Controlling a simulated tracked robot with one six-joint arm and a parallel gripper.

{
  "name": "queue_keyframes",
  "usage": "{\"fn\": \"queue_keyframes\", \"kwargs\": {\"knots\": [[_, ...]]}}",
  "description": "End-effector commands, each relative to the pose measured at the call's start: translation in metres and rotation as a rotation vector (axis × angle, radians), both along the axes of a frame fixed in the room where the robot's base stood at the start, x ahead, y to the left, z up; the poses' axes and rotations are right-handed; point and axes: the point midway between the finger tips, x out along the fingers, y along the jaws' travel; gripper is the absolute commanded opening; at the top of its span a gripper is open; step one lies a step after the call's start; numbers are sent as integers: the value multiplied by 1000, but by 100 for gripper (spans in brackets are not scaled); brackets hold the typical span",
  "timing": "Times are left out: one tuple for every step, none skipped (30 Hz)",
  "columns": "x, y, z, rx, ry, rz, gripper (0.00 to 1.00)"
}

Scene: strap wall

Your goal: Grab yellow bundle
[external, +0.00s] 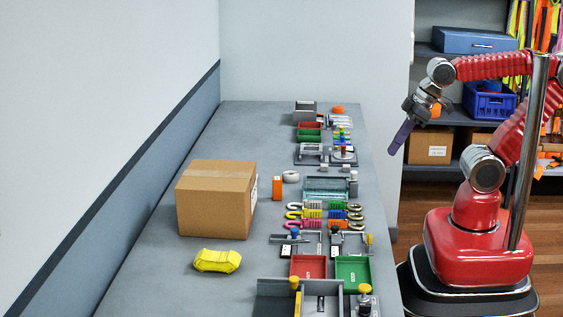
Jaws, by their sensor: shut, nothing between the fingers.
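The yellow bundle (217,261) lies on the grey table, left of centre and in front of the cardboard box. It looks like a short, thick, folded strap bundle, and nothing covers it. My gripper (396,148) hangs in the air beyond the table's right edge, pointing down and to the left. It is shut and empty, far from the bundle, up and to the right of it in the picture.
A cardboard box (216,199) stands close behind the bundle. Hooks, small trays and coloured parts line the table's right side, with a red tray (309,267) and a green tray (353,271) near the front. The table (150,275) left of the bundle is clear.

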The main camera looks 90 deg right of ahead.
Motion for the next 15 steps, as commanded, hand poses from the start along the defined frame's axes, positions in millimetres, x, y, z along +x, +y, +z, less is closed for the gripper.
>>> {"fn": "queue_keyframes", "kwargs": {"knots": [[0, 0, 0, 0, 0, 0, 0], [0, 0, 0, 0, 0, 0, 0], [0, 0, 0, 0, 0, 0, 0], [0, 0, 0, 0, 0, 0, 0], [0, 0, 0, 0, 0, 0, 0], [0, 0, 0, 0, 0, 0, 0], [0, 0, 0, 0, 0, 0, 0], [0, 0, 0, 0, 0, 0, 0], [0, 0, 0, 0, 0, 0, 0], [0, 0, 0, 0, 0, 0, 0], [0, 0, 0, 0, 0, 0, 0], [0, 0, 0, 0, 0, 0, 0], [0, 0, 0, 0, 0, 0, 0], [0, 0, 0, 0, 0, 0, 2], [0, 0, 0, 0, 0, 0, 5]]}}
